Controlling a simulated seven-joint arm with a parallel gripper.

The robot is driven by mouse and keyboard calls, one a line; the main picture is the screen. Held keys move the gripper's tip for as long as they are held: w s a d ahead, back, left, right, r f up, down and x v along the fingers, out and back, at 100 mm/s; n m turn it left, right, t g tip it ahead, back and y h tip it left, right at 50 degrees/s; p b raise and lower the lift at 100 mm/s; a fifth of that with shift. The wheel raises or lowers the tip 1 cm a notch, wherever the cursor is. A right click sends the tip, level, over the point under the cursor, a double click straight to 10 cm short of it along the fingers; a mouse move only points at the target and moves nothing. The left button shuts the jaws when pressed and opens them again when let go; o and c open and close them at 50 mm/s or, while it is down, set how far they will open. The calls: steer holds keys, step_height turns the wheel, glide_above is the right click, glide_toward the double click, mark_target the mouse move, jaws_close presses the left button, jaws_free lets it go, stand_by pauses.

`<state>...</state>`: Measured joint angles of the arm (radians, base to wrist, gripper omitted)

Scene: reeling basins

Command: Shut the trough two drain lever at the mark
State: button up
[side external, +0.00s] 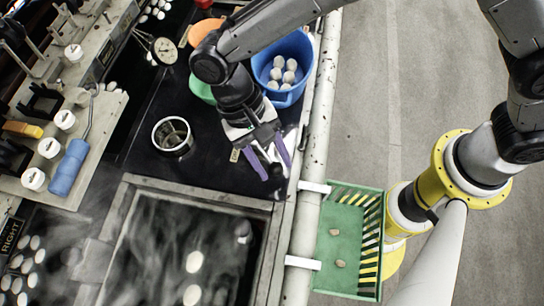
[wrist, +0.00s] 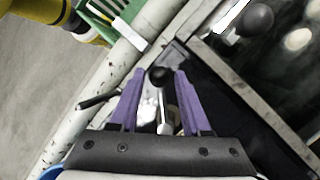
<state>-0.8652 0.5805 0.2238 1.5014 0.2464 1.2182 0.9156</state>
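My gripper (side external: 274,170) points down over the black deck beside the trough's back corner. In the wrist view its two purple fingers (wrist: 159,73) are apart. A lever with a black ball knob (wrist: 158,77) and a pale metal shaft (wrist: 165,115) shows between them, with gaps on both sides. I cannot tell whether the fingers are at the knob's height. A black-handled rod (wrist: 98,98) lies left of the fingers. The water-filled trough (side external: 200,200) is in front, with pale cocoons in it. I cannot read a trough number or make out the lever's mark.
A blue bucket of cocoons (side external: 299,51) stands behind my gripper. A metal cup (side external: 172,136) is to its left. A green tray (side external: 341,220) hangs outside the pale pipe rail (side external: 308,200). A blue-handled tool (side external: 69,168) lies on the left bench. Steam blurs the trough.

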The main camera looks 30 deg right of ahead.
jaws_close()
stand_by(1.1)
